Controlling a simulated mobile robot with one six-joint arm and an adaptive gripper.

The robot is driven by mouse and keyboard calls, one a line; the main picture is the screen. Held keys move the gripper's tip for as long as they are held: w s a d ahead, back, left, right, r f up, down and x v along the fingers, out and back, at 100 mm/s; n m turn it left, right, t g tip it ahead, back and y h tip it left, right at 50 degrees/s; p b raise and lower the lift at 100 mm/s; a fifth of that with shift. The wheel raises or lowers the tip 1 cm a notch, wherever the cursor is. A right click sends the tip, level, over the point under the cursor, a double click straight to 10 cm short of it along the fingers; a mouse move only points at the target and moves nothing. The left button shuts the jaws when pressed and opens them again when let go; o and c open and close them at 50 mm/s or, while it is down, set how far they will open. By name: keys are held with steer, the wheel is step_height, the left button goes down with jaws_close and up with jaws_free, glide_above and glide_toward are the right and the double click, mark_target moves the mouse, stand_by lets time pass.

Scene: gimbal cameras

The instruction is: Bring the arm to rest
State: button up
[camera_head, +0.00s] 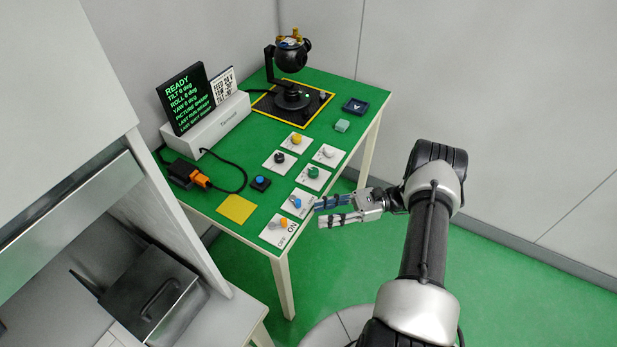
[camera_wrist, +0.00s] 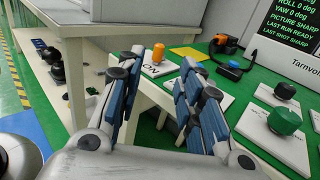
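My gripper (camera_head: 320,212) is at the end of my arm, at the front right edge of the green-topped table (camera_head: 232,160). Its two fingers are spread apart with nothing between them. In the wrist view my gripper (camera_wrist: 172,60) also shows open and empty. In the head view the upper finger is close to the plate with the blue knob (camera_head: 296,202); I cannot tell whether they touch. The orange switch (camera_head: 283,222) on its ON/OFF plate lies left of the fingers. It also shows between the fingertips in the wrist view (camera_wrist: 158,52).
Several knob plates, including one with a green knob (camera_head: 313,172), line the table's right side. A black gimbal camera (camera_head: 292,60) stands at the back. A display reading READY (camera_head: 187,100) and a grey cabinet (camera_head: 60,90) are left. The floor right of the table is clear.

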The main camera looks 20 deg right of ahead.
steer(key=s+a+r+n+g+h, duration=0.25)
steer(key=a+r+n+h, duration=0.2)
steer(key=r, duration=0.55)
steer(key=s+a+r+n+g+h, duration=0.1)
steer(key=a+r+n+g+h, duration=0.35)
steer(key=r, duration=0.65)
steer(key=s+a+r+n+t+h, duration=0.1)
steer(key=s+r+n+t+h, duration=0.3)
steer(key=s, duration=0.4)
steer(key=s+a+r+n+t+h, duration=0.2)
steer(key=s+r+n+t+h, duration=0.2)
steer(key=s, duration=0.5)
steer(key=r+n, duration=0.2)
steer(key=n, duration=0.1)
steer(key=shift+h, duration=0.3)
